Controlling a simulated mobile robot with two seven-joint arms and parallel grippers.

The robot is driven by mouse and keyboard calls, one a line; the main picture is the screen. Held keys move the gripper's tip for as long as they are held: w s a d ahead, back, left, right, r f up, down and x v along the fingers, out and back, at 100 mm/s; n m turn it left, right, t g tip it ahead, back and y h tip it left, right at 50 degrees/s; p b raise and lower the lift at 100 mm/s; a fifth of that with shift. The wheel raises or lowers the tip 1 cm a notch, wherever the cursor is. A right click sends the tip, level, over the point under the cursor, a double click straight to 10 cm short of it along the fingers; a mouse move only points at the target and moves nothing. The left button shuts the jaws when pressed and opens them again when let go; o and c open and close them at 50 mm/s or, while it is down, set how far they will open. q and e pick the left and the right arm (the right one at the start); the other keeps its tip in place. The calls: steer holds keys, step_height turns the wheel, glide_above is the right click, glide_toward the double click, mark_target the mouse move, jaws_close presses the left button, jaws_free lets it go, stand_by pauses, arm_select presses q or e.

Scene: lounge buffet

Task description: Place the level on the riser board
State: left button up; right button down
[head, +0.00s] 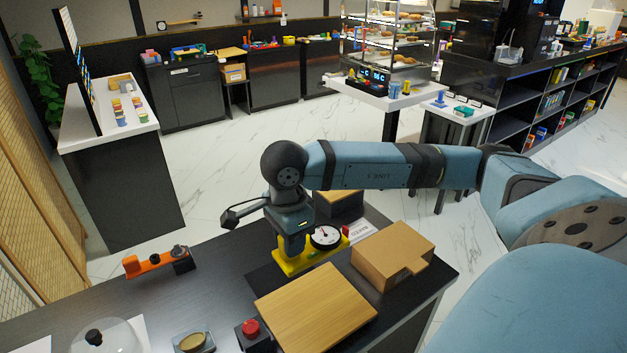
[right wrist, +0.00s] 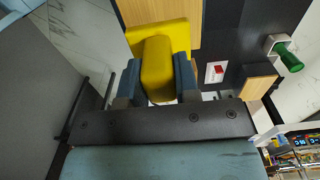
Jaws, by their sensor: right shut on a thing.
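A yellow level (head: 290,267) with a round white dial is under my right gripper (head: 293,240), beside the wooden riser board. My right gripper is shut on its yellow upright part, which shows between the fingers in the right wrist view (right wrist: 158,70). I cannot tell whether the level touches the dark counter. The riser board (head: 315,305) is a light wooden slab in front of the level; a wooden surface also shows at the top of the right wrist view. Its top is bare. My left gripper is not in view.
A cardboard box (head: 393,255) stands right of the board. A red button box (head: 250,333) and a round dish (head: 193,342) are near the front. An orange tool (head: 150,263) and a clear dome (head: 103,337) are on the left. The counter (head: 215,285) is clear between them.

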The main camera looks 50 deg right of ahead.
steer(key=shift+s, duration=0.35)
step_height(320, 180, down, 19)
steer(key=shift+p, duration=1.2)
steer(key=shift+f, duration=0.35)
steer(key=c, duration=0.8)
jaws_free()
steer(key=shift+c, duration=0.2)
